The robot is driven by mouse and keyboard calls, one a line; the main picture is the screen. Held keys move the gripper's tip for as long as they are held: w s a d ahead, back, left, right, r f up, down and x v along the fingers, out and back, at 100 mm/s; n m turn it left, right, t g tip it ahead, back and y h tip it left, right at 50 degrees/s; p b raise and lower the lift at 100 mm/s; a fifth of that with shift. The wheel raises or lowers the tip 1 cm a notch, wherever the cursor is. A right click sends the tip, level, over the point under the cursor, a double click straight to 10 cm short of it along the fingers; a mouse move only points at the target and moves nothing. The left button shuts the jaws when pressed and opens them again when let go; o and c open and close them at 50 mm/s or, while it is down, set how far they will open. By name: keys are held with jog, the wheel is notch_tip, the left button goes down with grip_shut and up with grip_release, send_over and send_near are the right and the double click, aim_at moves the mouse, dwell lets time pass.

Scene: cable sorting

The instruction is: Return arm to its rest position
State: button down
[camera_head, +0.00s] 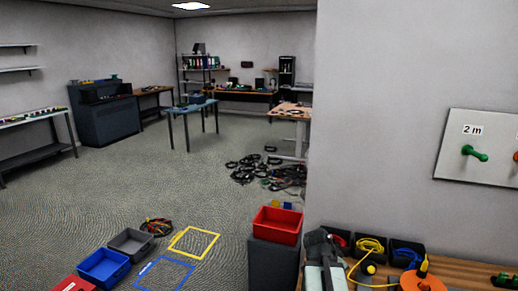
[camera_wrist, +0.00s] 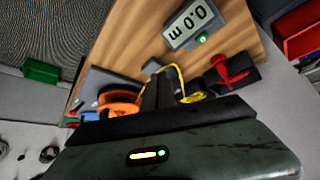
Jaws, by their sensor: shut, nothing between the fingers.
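My gripper (camera_wrist: 157,92) shows in the wrist view as dark fingers, shut and empty, over the wooden bench (camera_wrist: 150,35). In the head view my arm stands at the lower middle, at the bench's left end, and its fingertips are hard to make out. In the wrist view a yellow cable (camera_wrist: 180,78) runs behind the fingers. An orange disc (camera_wrist: 119,103) lies to their left. A black bin with a red cable (camera_wrist: 232,70) is to their right.
A red bin (camera_head: 277,225) stands on a dark block left of my arm. Black bins with cables, one yellow (camera_head: 370,246), line the bench's back. A display (camera_wrist: 188,24) reads 0.0 m. Blue (camera_head: 104,268) and grey (camera_head: 131,243) bins stand on the floor. Open carpet lies beyond.

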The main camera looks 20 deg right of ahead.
jog(key=w+a+f+n+t+y, duration=0.15)
jog(key=w+a+n, duration=0.3)
jog(key=a, duration=0.95)
jog(key=w+a+f+n+y, duration=0.1)
jog(key=w+a+n+y, duration=0.15)
jog(key=w+a, duration=0.75)
jog(key=s+a+n+g+y, duration=0.1)
jog(key=s+a+n, duration=0.3)
jog(key=a, duration=0.4)
jog(key=s+a+f+n+g+y, duration=0.1)
jog(key=s+a+n, duration=0.3)
jog(key=a, duration=0.4)
jog(key=shift+n, duration=0.6)
